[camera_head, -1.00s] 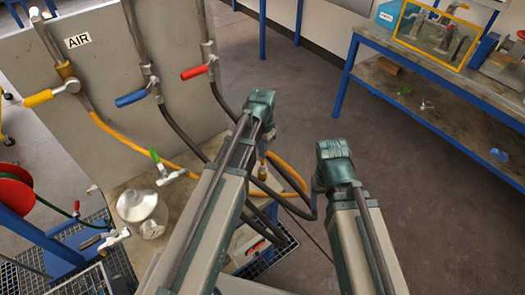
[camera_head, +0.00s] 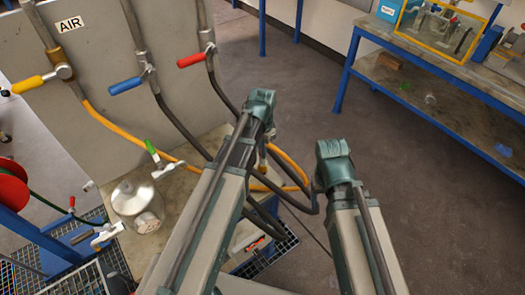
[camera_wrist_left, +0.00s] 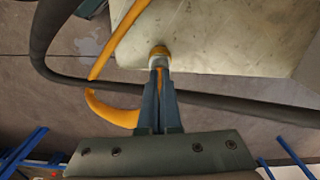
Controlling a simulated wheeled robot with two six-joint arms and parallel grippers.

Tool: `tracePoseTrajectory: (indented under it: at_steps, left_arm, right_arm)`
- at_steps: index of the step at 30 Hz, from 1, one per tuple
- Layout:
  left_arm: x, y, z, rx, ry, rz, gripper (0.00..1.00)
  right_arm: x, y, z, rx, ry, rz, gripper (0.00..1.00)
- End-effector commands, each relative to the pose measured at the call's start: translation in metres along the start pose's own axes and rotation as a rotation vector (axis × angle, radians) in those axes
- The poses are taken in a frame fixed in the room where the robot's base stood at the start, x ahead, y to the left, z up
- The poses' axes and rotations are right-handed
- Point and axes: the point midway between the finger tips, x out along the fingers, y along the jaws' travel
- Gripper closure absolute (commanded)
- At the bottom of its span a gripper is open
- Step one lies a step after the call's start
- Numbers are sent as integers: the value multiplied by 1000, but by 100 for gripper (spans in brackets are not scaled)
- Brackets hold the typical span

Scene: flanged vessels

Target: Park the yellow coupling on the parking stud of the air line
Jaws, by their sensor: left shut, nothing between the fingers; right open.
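My left gripper (camera_wrist_left: 158,80) is shut in the left wrist view, with its fingertips at a metal fitting with a yellow ring (camera_wrist_left: 159,52). This may be the yellow coupling; I cannot tell whether it sits on a stud. It lies against the edge of a pale plate (camera_wrist_left: 220,35). A yellow-orange hose (camera_wrist_left: 112,45) runs beside and behind the fingers. In the head view the yellow hose (camera_head: 122,133) runs from the AIR pipe with the yellow valve handle (camera_head: 27,85) across to the right. My left arm hides most of the fitting.
Dark hoses (camera_head: 183,130) hang from the blue (camera_head: 125,87) and red (camera_head: 190,60) valves and loop near my left arm. A rounded vessel (camera_head: 137,205) stands on the bench at left. A blue-framed workbench (camera_head: 440,95) stands back right; the floor between is clear.

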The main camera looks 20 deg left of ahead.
Motion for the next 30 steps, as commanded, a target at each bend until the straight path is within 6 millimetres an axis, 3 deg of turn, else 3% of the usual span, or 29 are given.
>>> tracePoseTrajectory:
  at_steps: [7,18,30]
  left_arm:
    - [-6,0,0,0,0,0,100]
    - [-40,0,0,0,0,0,100]
    - [-45,0,0,0,0,0,100]
  right_arm:
    - [-6,1,0,0,0,0,38]
    - [-40,4,2,0,0,0,38]
    - [-45,4,3,0,0,0,38]
